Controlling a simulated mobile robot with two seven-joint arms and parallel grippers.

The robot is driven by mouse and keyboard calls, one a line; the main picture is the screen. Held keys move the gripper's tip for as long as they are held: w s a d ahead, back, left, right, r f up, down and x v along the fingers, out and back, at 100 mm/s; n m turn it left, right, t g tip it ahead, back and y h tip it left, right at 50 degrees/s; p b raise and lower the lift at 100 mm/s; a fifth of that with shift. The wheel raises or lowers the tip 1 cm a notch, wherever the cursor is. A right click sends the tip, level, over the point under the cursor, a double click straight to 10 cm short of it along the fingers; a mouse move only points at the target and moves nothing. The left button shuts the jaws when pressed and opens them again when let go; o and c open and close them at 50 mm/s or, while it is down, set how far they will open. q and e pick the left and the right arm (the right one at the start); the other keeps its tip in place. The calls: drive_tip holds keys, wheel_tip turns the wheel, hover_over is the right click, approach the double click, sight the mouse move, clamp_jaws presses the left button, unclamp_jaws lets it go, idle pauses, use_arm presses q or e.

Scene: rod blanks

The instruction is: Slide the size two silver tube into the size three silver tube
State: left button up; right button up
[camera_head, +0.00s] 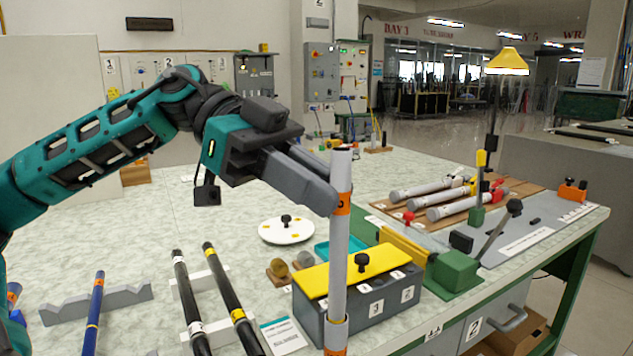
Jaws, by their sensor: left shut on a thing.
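My left gripper (322,188) is shut on an upright silver tube (338,262) in front of the grey block. The tube's top end sticks up above the fingers. Near the bottom of the picture a slightly wider silver piece with an orange band (336,338) surrounds or meets the tube's lower part. Its lower end is cut off by the picture, and I cannot tell how deep the tube sits in it. No size marks can be read on them. My right gripper is not in view.
A grey block with a yellow lid (345,272) stands close behind the tube. Silver cylinders (427,189) lie on a wooden board at right. A white disc (286,231) lies mid-table.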

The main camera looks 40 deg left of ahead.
use_arm(q)
drive_tip(key=o, duration=0.9)
drive_tip(key=shift+c, duration=0.2)
drive_tip(key=b+v, duration=0.1)
drive_tip(key=v, duration=1.2)
drive_tip(key=shift+f, duration=0.1)
